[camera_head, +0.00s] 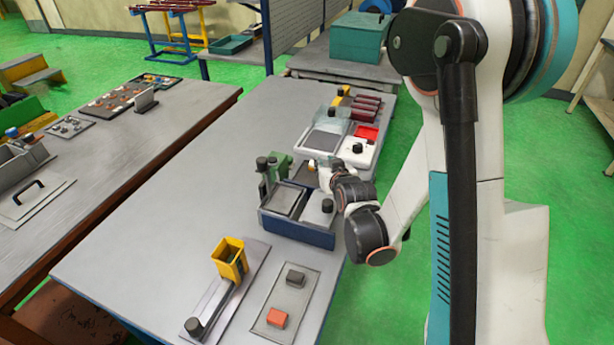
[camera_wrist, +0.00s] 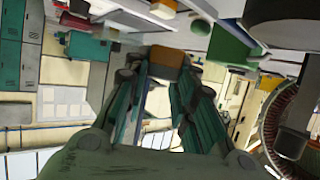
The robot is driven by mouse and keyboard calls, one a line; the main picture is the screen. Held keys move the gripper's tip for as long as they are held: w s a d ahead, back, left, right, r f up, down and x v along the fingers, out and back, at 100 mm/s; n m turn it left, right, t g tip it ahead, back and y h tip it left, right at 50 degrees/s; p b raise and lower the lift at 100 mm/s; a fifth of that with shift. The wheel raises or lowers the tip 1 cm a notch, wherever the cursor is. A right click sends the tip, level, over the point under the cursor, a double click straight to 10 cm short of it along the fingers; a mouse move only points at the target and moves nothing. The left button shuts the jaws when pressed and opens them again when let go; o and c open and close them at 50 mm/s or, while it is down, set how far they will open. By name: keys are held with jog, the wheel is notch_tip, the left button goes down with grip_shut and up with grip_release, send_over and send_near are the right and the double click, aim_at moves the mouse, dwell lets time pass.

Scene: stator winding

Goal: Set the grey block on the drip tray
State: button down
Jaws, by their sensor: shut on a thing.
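A dark grey block (camera_head: 295,278) lies on a thin grey plate (camera_head: 270,297) at the table's front, apart from my gripper. My gripper (camera_head: 318,172) is over the back edge of a blue-sided station, near a green part. In the wrist view my gripper (camera_wrist: 168,72) has its fingers closed on an orange-brown block (camera_wrist: 170,58) at their tips. That block also shows in the head view as a small brown patch (camera_head: 312,181). The blue-sided station (camera_head: 293,232) has a shallow grey tray (camera_head: 283,199) inside; I cannot tell whether this is the drip tray.
An orange-red block (camera_head: 277,318) shares the thin plate. A yellow open holder (camera_head: 230,258) stands to its left. A white station with a red panel (camera_head: 367,132) is behind my gripper. The table's left middle (camera_head: 190,190) is clear.

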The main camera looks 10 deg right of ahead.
jog(key=shift+w+a+f+n+y, duration=0.15)
jog(key=shift+w+f+n+y, duration=0.75)
jog(key=shift+w+y, duration=0.1)
jog(key=shift+w+a+y, duration=0.1)
jog(key=shift+w+y, duration=0.2)
jog(key=shift+y, duration=0.1)
jog(key=w+a+r+n+g+y, duration=0.1)
jog(key=w+r+n+g+y, duration=0.1)
jog(key=w+r+n+y, duration=0.15)
notch_tip(320, 180, up, 8)
jog(key=n+g+y, duration=0.4)
jog(key=n+y, duration=0.1)
jog(key=n, duration=0.1)
send_over(313, 180)
notch_tip(313, 180, down, 20)
jog(key=b, duration=0.6)
jog(key=shift+a+b, duration=0.1)
jog(key=shift+b, duration=0.2)
jog(key=shift+r, duration=0.15)
jog(key=c, duration=1.6)
grip_release()
